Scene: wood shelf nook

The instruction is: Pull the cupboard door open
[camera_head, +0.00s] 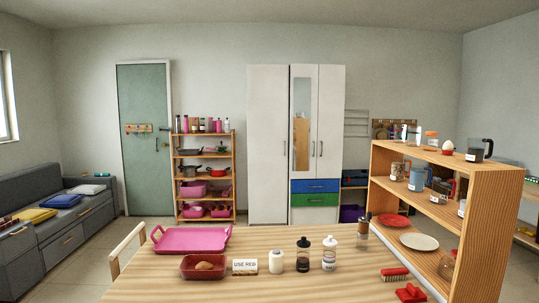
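A tall white cupboard (267,150) stands against the back wall, beyond the table. Its left door is a plain panel with a dark vertical handle (285,148). To the right are a narrower door with a mirror (304,115) and another plain white door (331,115), with dark handles near their facing edges. Below these two doors are a blue drawer (315,186) and a green drawer (315,200). The cupboard doors look shut. Neither of my grippers shows in the head view.
A wooden shelf (487,190) stands right. A grey sofa (30,185) is left. Some floor shows between sofa and table.

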